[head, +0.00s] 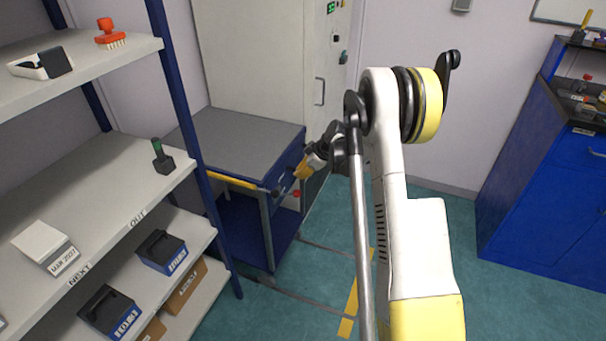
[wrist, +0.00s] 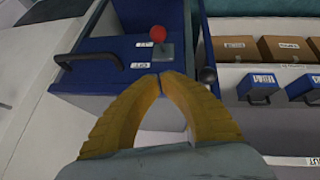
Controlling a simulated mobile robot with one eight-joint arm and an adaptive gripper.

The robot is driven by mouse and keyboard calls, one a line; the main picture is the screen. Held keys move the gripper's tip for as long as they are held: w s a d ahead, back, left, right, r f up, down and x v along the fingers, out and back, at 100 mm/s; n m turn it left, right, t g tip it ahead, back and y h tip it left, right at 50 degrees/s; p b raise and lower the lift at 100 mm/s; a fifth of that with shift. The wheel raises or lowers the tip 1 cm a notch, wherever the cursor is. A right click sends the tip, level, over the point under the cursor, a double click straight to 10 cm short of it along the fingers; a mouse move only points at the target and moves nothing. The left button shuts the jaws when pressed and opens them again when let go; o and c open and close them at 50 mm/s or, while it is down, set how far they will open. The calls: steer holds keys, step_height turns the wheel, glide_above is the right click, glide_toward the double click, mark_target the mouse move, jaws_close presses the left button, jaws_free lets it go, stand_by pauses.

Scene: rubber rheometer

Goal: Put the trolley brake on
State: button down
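The trolley (head: 245,135) has a grey top, a blue body and a yellow push bar at its left front. Its brake lever has a red ball knob (head: 297,193) on the trolley's right side. In the wrist view the red knob (wrist: 158,34) stands over a grey plate (wrist: 166,53) on a blue panel, beside two small white labels that I cannot read surely. My gripper (head: 300,174) is at that side of the trolley. In the wrist view its yellow fingertips (wrist: 166,76) meet or nearly meet, with nothing between them, just short of the plate and apart from the knob.
A black drawer handle (wrist: 90,66) is left of the lever in the wrist view. A shelf rack (head: 110,165) with boxes stands at the left. A tall cabinet (head: 245,60) is behind the trolley.

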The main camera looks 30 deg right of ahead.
steer(key=b, duration=0.2)
glide_above(297, 191)
steer(key=a, duration=0.1)
steer(key=f, duration=0.5)
steer(key=shift+w+a, duration=0.15)
steer(key=shift+w, duration=0.25)
steer(key=shift+d+f+b, duration=0.15)
steer(key=shift+f+b, duration=0.1)
steer(key=shift+f, duration=0.35)
steer(key=shift+d+f+b, duration=0.15)
steer(key=shift+f+b, duration=0.05)
steer(key=shift+f, duration=0.4)
steer(key=shift+s+d+f, duration=0.1)
steer(key=shift+d+f, duration=0.15)
steer(key=shift+f, duration=0.4)
steer(key=shift+f+b, duration=0.2)
steer(key=shift+b, duration=0.2)
steer(key=shift+s+d, duration=0.15)
steer(key=shift+s, duration=0.05)
steer(key=shift+f, duration=0.15)
